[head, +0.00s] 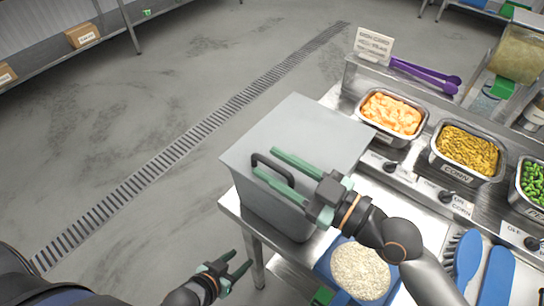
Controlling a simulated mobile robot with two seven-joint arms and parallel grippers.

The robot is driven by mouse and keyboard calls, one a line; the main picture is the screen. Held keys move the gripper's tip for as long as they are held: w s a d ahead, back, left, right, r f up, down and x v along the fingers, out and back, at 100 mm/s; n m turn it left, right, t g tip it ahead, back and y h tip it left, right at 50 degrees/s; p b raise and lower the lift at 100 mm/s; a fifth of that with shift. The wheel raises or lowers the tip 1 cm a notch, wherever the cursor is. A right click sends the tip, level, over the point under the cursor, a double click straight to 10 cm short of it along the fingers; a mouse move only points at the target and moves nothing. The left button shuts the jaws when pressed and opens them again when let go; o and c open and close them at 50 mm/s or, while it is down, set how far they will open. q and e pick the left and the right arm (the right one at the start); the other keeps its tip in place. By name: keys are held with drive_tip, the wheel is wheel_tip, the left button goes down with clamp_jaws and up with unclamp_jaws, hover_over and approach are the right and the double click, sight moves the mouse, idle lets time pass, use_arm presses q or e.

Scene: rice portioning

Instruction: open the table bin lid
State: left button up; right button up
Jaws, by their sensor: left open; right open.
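The table bin is a grey metal box (262,205) at the left corner of the steel table. Its flat lid (318,132) is closed and carries a black bar handle (272,168) near the left edge. My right gripper (264,162) reaches over the lid from the right. Its two green fingers are open, with the handle between or just beneath their tips; I cannot tell whether they touch it. My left gripper (243,266) is low in front of the table, open and empty, apart from the bin.
Food pans of orange pieces (392,113), corn (466,150) and green vegetables (534,182) stand behind. A tub of rice (360,271) sits right of the bin's front. A blue brush (466,258) lies at right. Purple tongs (428,75) rest at the back. Floor at left is clear.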

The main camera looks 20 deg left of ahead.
drive_tip(key=shift+w+a, duration=0.15)
drive_tip(key=shift+a, duration=0.35)
clamp_jaws()
drive_tip(key=shift+r, duration=0.1)
idle(1.1)
